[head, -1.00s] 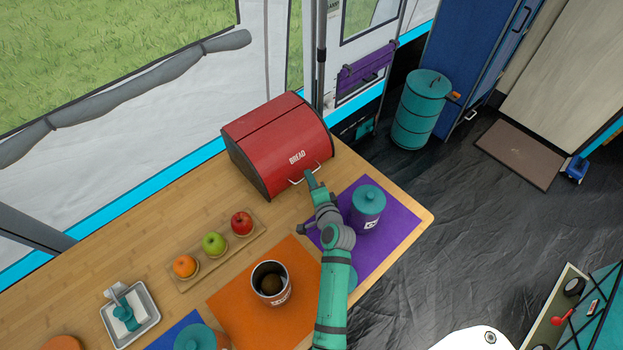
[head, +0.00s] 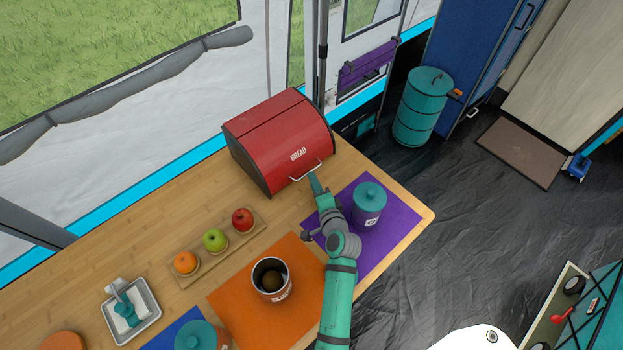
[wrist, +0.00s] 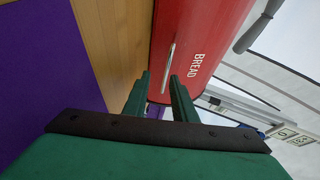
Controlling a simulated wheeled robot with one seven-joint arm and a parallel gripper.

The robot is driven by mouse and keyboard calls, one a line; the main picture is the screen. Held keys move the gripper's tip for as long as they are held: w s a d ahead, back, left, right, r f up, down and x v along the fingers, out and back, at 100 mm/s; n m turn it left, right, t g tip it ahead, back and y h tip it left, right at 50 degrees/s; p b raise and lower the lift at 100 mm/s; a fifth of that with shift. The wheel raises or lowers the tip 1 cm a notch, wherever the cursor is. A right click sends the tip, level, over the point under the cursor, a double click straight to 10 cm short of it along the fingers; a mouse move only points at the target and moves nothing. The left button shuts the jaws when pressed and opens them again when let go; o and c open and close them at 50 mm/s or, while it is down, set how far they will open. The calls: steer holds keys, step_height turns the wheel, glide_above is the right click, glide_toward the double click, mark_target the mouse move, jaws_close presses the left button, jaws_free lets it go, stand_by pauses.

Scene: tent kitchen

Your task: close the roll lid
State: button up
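The red bread box (head: 270,130) stands at the back of the table, and its curved roll lid (head: 300,128) covers the front. No inside shows. The pale bar handle (head: 306,171) sits low on the front, below the word BREAD; it also shows in the wrist view (wrist: 168,62). My gripper (head: 314,180) is just in front of the handle. In the wrist view my gripper (wrist: 160,80) has its two fingers apart with nothing held. The handle appears just beyond the fingertips; whether they touch it I cannot tell.
A teal lidded canister (head: 368,205) on a purple mat (head: 400,232) stands close right of my arm. An open canister (head: 271,279) is on an orange mat (head: 232,300) to the left. A fruit board (head: 222,252) lies left of my arm.

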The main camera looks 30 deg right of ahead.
steer(key=v, duration=0.7)
steer(key=shift+s+r, duration=0.1)
steer(key=shift+s, duration=0.15)
